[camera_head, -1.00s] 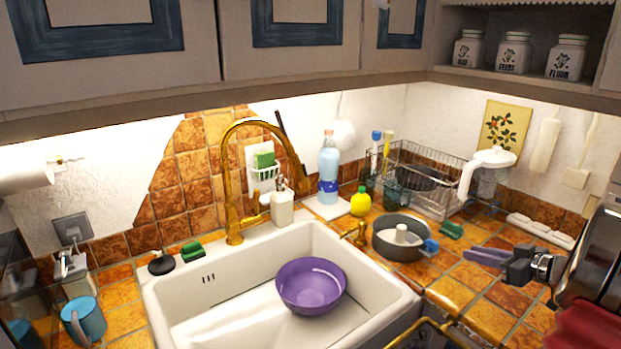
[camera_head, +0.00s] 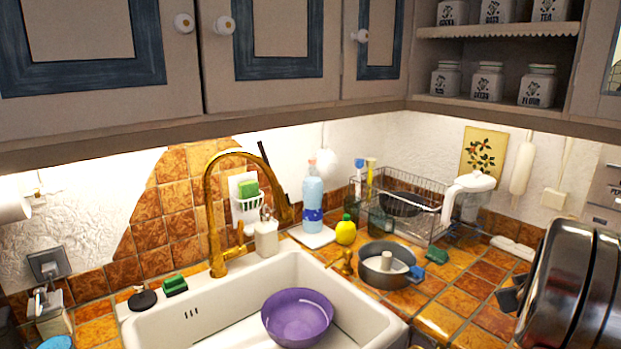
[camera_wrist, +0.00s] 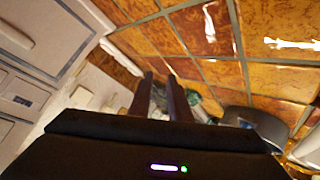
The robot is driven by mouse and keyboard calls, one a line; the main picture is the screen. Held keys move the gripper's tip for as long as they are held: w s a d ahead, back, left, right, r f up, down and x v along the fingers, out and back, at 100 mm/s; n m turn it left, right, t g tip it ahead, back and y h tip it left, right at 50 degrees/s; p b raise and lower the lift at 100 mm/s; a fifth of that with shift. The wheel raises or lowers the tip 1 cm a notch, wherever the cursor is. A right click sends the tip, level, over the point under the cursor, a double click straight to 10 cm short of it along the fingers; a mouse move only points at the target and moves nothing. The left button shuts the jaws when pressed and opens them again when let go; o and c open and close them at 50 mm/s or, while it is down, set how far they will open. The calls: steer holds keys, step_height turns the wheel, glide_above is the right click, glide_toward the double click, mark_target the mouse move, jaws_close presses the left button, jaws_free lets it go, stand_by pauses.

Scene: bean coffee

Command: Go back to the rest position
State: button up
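My gripper (camera_wrist: 160,78) shows in the wrist view as two dark fingers with a gap between them. It is open and nothing is held between the fingers. In the head view my arm fills the right edge, with large dark shiny links. Only a small dark part of the gripper (camera_head: 508,300) shows there, beside the tiled counter (camera_head: 488,317); its fingertips are hidden behind the arm.
A purple bowl (camera_head: 297,318) sits in the white sink (camera_head: 205,312). A grey pan (camera_head: 384,278), a yellow lemon-shaped bottle (camera_head: 346,231), a water bottle (camera_head: 312,201) and a dish rack (camera_head: 425,230) stand right of the golden tap (camera_head: 215,235). Cabinets (camera_head: 180,95) hang above.

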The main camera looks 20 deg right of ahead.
steer(key=s+a+r+n+y, duration=0.1)
steer(key=s+a+r+y, duration=0.1)
steer(key=a, duration=1.7)
steer(key=s+a+r+n+g+y, duration=0.1)
steer(key=s+a+r+y, duration=0.1)
steer(key=a, duration=1.8)
steer(key=s+a+r+n+y, duration=0.1)
steer(key=s+a+r+y, duration=0.2)
steer(key=a, duration=1.6)
steer(key=shift+a+n+g+y, duration=0.2)
steer(key=shift+n+g+y, duration=0.2)
steer(key=shift+y, duration=0.3)
